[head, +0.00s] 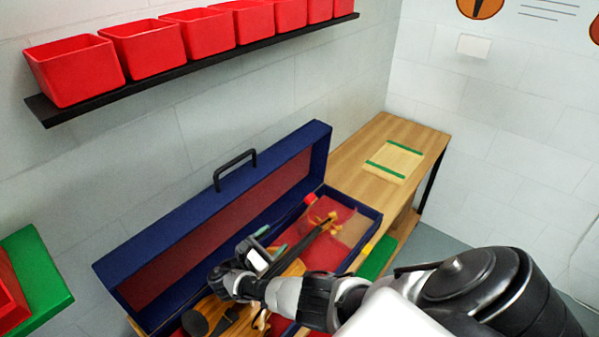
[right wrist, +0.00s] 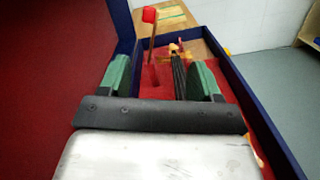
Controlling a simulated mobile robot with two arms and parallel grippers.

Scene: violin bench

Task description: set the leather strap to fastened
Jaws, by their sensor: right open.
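A narrow brown strap with a red end (right wrist: 150,45) stands up from the red-lined case in the right wrist view; it looks like the leather strap. Its red end (head: 310,199) shows in the head view near the violin's scroll. It stands loose, not lying across the neck. The violin (head: 285,272) lies in the open blue case (head: 122,268), its body partly hidden by my right arm. Its dark neck (right wrist: 179,75) shows in the wrist view. My right gripper (head: 270,241) is open above the neck; its green-padded fingers (right wrist: 160,78) are apart, with strap and neck beyond them. My left gripper is out of view.
The case lid stands open along the wall side, with a black handle (head: 235,169). A wooden bench (head: 388,138) with a green-striped board (head: 394,162) lies beyond. Red bins (head: 75,72) sit on a shelf above. A green surface (head: 378,258) shows beside the case.

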